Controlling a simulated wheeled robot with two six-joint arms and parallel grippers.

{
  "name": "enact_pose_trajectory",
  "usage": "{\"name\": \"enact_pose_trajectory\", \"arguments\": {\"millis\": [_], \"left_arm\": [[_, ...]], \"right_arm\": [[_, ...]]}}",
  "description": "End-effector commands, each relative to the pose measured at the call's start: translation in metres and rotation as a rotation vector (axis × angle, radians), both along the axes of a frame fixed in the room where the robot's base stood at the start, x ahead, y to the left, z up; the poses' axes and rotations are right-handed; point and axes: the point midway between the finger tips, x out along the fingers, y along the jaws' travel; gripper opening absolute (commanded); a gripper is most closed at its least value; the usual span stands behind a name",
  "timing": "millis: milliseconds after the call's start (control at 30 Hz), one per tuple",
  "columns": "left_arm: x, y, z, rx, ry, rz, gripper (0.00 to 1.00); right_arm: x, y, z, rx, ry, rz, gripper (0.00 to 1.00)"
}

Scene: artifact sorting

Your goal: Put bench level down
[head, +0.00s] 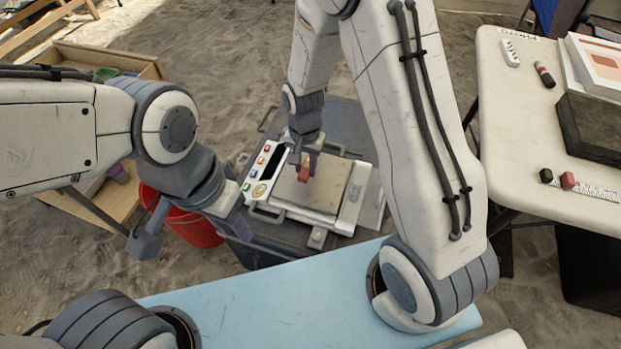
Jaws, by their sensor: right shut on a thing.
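My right gripper (305,163) is shut on a small red object (304,173), which I take to be the bench level. Fingers hide part of it. It is over the flat tan plate (325,188) of a pale bench device (347,221); I cannot tell whether it touches the plate. The device sits on a dark grey case (262,232). My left gripper (192,238) is open and empty, its fingers wide apart near a red bucket (197,228).
A wooden crate (148,70) stands at the upper left. A white table (505,120) at right carries a power strip (509,52), a dark box (590,128), a scale bar (597,191) and small cubes. A light blue surface (260,310) lies in front.

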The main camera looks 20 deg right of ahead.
Motion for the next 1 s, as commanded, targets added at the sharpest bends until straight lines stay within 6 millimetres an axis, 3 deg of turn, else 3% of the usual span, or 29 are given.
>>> {"name": "enact_pose_trajectory", "arguments": {"millis": [233,467,867,900,933,1000], "left_arm": [[0.0,0.0,-0.005,0.0,0.0,0.0,0.27],[0.0,0.0,-0.016,0.0,0.0,0.0,0.27],[0.0,0.0,-0.017,0.0,0.0,0.0,0.27],[0.0,0.0,-0.017,0.0,0.0,0.0,0.27],[0.0,0.0,-0.016,0.0,0.0,0.0,0.27],[0.0,0.0,-0.016,0.0,0.0,0.0,0.27]], "right_arm": [[-0.004,-0.013,-0.014,0.0,0.0,0.001,0.0],[-0.004,-0.013,-0.047,-0.001,0.003,0.001,0.0],[-0.003,-0.012,-0.052,0.0,0.0,0.002,0.0],[-0.003,-0.012,-0.051,0.0,-0.001,0.002,0.47],[-0.003,-0.012,-0.051,0.0,-0.001,0.002,0.58],[-0.003,-0.012,-0.051,0.0,-0.001,0.002,0.61]]}}
